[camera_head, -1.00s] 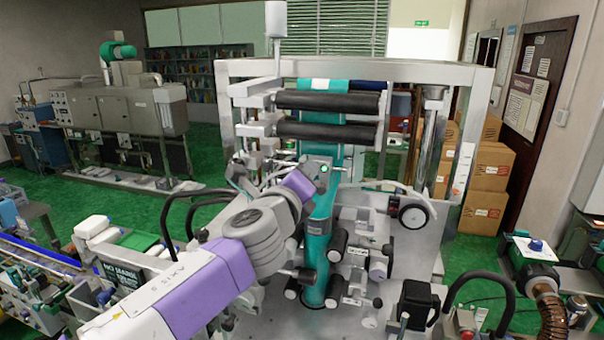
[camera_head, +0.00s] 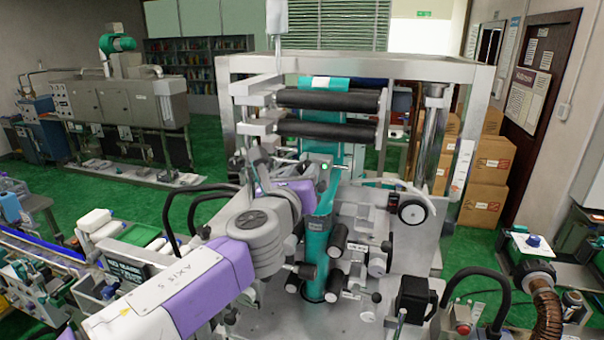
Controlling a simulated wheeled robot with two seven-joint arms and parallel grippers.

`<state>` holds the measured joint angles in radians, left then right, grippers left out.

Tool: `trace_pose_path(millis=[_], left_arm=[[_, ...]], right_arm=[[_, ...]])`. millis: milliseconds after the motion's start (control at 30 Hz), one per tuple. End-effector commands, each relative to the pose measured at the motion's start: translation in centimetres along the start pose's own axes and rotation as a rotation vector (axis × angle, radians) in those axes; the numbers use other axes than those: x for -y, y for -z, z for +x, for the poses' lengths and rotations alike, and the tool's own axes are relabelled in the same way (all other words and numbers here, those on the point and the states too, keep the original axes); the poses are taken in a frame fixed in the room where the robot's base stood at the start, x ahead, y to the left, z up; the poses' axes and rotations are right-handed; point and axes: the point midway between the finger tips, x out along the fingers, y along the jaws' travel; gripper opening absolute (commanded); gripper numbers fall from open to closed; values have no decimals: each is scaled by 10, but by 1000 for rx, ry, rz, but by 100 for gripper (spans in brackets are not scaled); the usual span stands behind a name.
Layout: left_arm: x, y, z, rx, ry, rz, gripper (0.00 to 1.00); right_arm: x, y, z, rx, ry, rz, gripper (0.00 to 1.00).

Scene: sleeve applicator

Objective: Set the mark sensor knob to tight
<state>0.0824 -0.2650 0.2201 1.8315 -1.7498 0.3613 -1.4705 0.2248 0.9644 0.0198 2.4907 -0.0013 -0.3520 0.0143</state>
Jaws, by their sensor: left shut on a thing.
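The sleeve applicator (camera_head: 345,68) stands in the middle, with a teal sleeve web running down over black rollers. A grey sensor unit with a lit green lamp (camera_head: 325,167) sits beside the web. My left arm comes in from the lower left, and its purple wrist is in front of the sensor area. My left gripper (camera_head: 262,162) is at the left side of this area, shut on what appears to be the mark sensor knob. The knob and fingertips are mostly hidden, so the knob's setting cannot be read. My right gripper is out of view.
Black rollers (camera_head: 316,247) and a black-rimmed wheel (camera_head: 412,212) are close to the right of my wrist. Black curved handles (camera_head: 172,215) and a conveyor (camera_head: 45,248) lie to the left. Cardboard boxes (camera_head: 488,180) are stacked behind at the right.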

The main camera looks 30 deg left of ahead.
Motion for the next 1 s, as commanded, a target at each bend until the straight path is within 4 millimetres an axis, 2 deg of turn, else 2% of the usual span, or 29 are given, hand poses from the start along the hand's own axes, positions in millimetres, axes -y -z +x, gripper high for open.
trace_pose_path(millis=[433, 467, 600, 867, 1000], left_arm=[[0, 3, 1, -6, -1, 12, 2], [0, 3, 1, -6, -1, 12, 37], [0, 2, 0, -4, 0, 11, 58], [0, 1, 0, -2, 0, 10, 58], [0, 0, -9, -1, 0, 9, 58]], right_arm=[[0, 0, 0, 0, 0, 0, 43], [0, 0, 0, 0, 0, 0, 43], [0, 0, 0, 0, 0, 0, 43], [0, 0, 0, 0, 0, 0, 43], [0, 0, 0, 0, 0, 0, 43]])
